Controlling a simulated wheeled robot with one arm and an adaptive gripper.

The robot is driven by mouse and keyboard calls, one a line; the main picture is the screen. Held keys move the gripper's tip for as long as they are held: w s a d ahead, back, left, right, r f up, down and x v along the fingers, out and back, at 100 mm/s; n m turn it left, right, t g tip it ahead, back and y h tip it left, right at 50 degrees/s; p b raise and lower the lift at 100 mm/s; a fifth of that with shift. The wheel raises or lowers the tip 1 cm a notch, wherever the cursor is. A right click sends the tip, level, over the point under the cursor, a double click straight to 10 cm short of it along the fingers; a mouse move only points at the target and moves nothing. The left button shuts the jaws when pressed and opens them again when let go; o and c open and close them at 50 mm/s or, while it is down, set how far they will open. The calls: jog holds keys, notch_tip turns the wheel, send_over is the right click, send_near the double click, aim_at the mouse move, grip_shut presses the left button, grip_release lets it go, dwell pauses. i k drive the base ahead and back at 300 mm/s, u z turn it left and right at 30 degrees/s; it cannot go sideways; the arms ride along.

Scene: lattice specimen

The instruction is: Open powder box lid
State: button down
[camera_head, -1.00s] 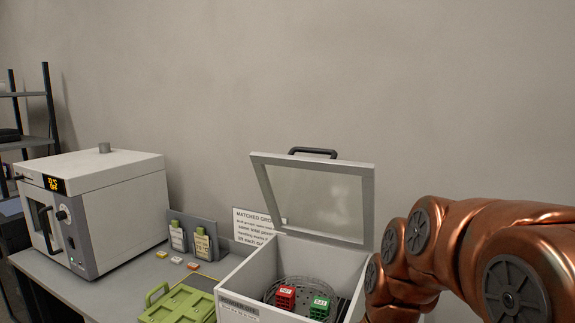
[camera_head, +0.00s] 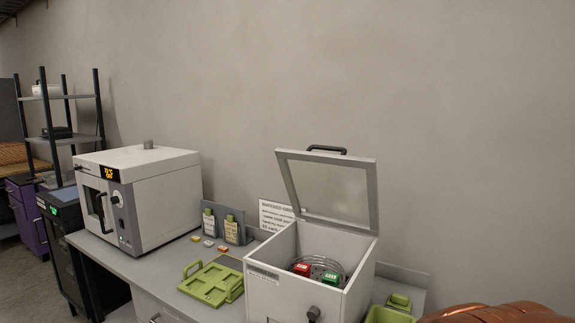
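The powder box (camera_head: 272,284) is a white box on the bench with a framed clear lid (camera_head: 330,190). The lid stands raised and tilted back, with a dark handle (camera_head: 326,149) on its top edge. Inside the box, a red block (camera_head: 301,269) and a green block (camera_head: 330,278) sit on a round mesh tray. My gripper is out of view. Only a copper-coloured part of my arm shows at the bottom right, apart from the box.
A white oven (camera_head: 160,200) stands left of the box. A green tray (camera_head: 212,284) lies between them, with two labelled bottles (camera_head: 231,230) behind. A green container (camera_head: 388,315) is right of the box. A shelf rack (camera_head: 75,140) stands far left.

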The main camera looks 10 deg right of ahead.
aim_at(369, 164)
jog(key=u, duration=0.35)
jog(key=i, duration=0.55)
jog(key=u, duration=1.3)
